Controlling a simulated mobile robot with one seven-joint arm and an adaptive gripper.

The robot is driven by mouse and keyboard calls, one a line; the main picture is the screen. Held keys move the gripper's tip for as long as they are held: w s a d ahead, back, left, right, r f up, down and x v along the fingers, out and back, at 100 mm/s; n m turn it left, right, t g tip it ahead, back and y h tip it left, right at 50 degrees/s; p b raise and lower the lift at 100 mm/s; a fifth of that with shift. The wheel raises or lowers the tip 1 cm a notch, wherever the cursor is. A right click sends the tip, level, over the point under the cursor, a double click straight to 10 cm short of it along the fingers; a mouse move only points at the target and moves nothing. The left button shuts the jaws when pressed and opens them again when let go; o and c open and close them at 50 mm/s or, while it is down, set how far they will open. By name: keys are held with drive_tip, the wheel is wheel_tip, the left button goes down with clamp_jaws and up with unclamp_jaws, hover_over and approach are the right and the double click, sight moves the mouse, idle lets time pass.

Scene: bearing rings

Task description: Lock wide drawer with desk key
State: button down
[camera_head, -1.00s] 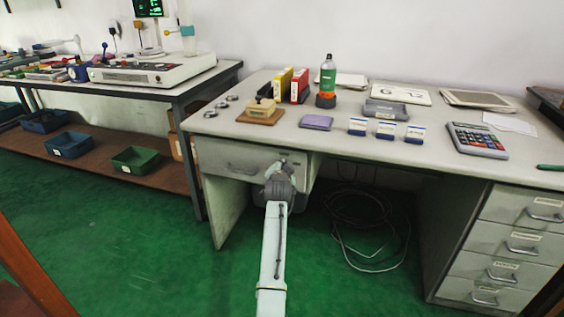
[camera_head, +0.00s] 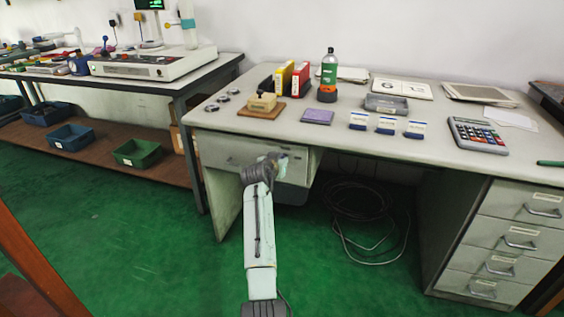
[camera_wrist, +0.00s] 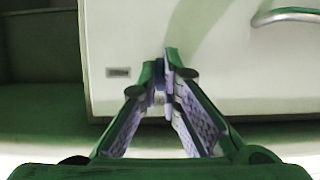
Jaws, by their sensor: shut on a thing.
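The wide drawer's pale front (camera_head: 225,153) is under the left part of the desk and looks shut. In the wrist view the drawer front (camera_wrist: 215,75) fills the middle, with a curved metal handle (camera_wrist: 290,16) at top right and a small dark label or plate (camera_wrist: 118,72) at left. My gripper (camera_head: 280,160) is at the right end of the drawer front. In the wrist view my gripper's fingers (camera_wrist: 163,74) converge on a small thing, apparently the desk key (camera_wrist: 159,84), mostly hidden between the tips. The lock is hidden, so I cannot tell whether the key is in it.
The desk top (camera_head: 345,135) holds a bottle (camera_head: 328,72), binders, a stamp on a wooden base, a calculator (camera_head: 478,135) and small boxes. A drawer stack (camera_head: 505,240) stands at right. Cables (camera_head: 355,205) lie on the green floor under the desk.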

idle(0.5)
drive_tip(key=c, duration=1.8)
unclamp_jaws()
drive_tip(key=v, duration=1.2)
drive_tip(key=shift+r, duration=0.1)
